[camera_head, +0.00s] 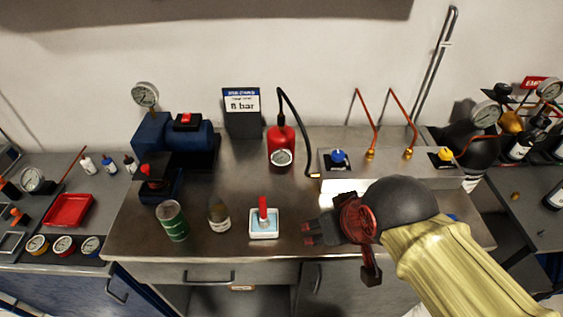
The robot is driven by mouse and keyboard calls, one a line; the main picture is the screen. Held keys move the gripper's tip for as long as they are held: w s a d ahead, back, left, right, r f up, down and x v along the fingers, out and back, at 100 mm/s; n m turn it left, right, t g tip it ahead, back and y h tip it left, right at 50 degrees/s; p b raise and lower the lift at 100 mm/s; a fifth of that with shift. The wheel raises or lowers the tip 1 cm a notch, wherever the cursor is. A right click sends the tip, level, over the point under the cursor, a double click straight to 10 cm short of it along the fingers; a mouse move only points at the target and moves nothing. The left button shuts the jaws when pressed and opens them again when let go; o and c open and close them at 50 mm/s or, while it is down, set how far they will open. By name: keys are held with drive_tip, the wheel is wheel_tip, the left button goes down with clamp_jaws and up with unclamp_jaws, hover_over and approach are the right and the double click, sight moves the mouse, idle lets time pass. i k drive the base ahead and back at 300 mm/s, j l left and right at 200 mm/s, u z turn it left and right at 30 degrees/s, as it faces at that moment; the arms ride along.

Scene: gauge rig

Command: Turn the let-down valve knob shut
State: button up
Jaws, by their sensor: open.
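Several coloured knobs show, and no readable label tells which is the let-down valve knob. A blue knob (339,155) sits on the left end of the grey manifold (400,173). A yellow knob (446,154) sits toward its right end. A red knob (147,170) sits on a small blue block at the front of the blue pump unit (172,140). My gripper (308,232) is open and empty over the front of the steel bench, pointing left. It is apart from all the knobs, in front of and below the blue one in the picture.
A white tray with a red-handled tool (264,222) stands just left of my gripper. Further left are a small bottle (219,215) and a green can (173,221). A red cylinder with a gauge (281,150) and black hose stands behind. Copper pipes (366,115) rise from the manifold.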

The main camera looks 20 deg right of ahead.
sight(445, 154)
drive_tip(key=z, duration=0.4)
drive_tip(key=l+z, duration=0.1)
drive_tip(key=z, duration=0.25)
drive_tip(key=i+z, duration=0.1)
drive_tip(key=z, duration=0.65)
